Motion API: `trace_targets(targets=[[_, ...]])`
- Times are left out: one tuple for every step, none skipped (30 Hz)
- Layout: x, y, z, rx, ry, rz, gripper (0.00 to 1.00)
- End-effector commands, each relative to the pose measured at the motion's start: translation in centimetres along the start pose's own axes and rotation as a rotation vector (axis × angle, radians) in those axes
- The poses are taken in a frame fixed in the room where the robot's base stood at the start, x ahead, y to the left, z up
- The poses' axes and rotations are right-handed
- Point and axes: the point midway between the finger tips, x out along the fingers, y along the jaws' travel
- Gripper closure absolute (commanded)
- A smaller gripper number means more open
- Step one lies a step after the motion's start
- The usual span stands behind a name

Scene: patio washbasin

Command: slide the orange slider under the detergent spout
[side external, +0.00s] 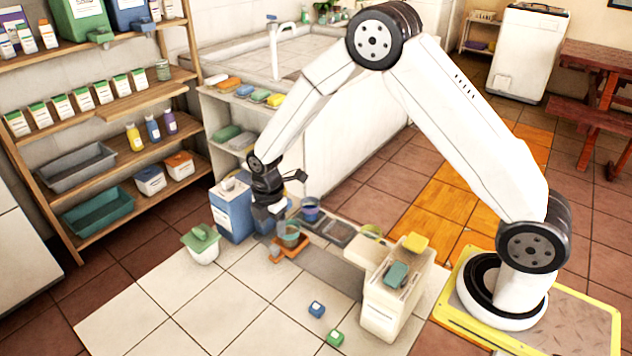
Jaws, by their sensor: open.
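The orange slider (289,250) sits low on the floor tiles, at the left end of the grey track. A greenish cup (290,233) stands on it. My gripper (280,208) is open, pointing down, just above and left of the cup; its fingertips are small and partly hard to make out. The blue detergent container (231,212) with a white label stands left of my gripper. The detergent spout cannot be made out clearly behind my gripper.
A dark blue cup (310,209) stands behind the slider. A white bucket with a green top (202,244) is at left. A cream cabinet (395,290) stands at right. The pale tiles at front left are clear.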

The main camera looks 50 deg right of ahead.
Motion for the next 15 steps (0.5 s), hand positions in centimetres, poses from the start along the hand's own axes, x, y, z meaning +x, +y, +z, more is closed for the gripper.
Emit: trace_targets(targets=[[-0.36, 0.0, 0.0, 0.0, 0.0, 0.001, 0.32], [-0.51, -0.01, 0.0, 0.0, 0.0, 0.001, 0.32], [-0.65, -0.02, 0.0, 0.0, 0.0, 0.0, 0.32], [-0.72, -0.04, 0.0, 0.0, 0.0, -0.001, 0.32], [-0.78, -0.05, 0.0, 0.0, 0.0, -0.001, 0.32], [-0.82, -0.06, 0.01, 0.0, 0.0, -0.001, 0.32], [-0.83, -0.06, 0.01, 0.0, 0.0, -0.002, 0.32], [-0.84, -0.06, 0.01, 0.0, 0.0, -0.002, 0.32], [-0.83, -0.06, 0.0, 0.0, 0.0, -0.002, 0.32], [-0.83, -0.06, 0.0, 0.0, 0.0, -0.002, 0.32], [-0.83, -0.05, 0.0, 0.0, 0.0, -0.001, 0.32], [-0.82, -0.05, 0.0, 0.0, 0.0, -0.001, 0.32], [-0.82, -0.05, 0.0, 0.0, 0.0, -0.001, 0.32], [-0.82, -0.05, 0.0, 0.0, 0.0, -0.001, 0.42], [-0.82, -0.05, 0.01, -0.001, -0.001, -0.001, 0.46]])
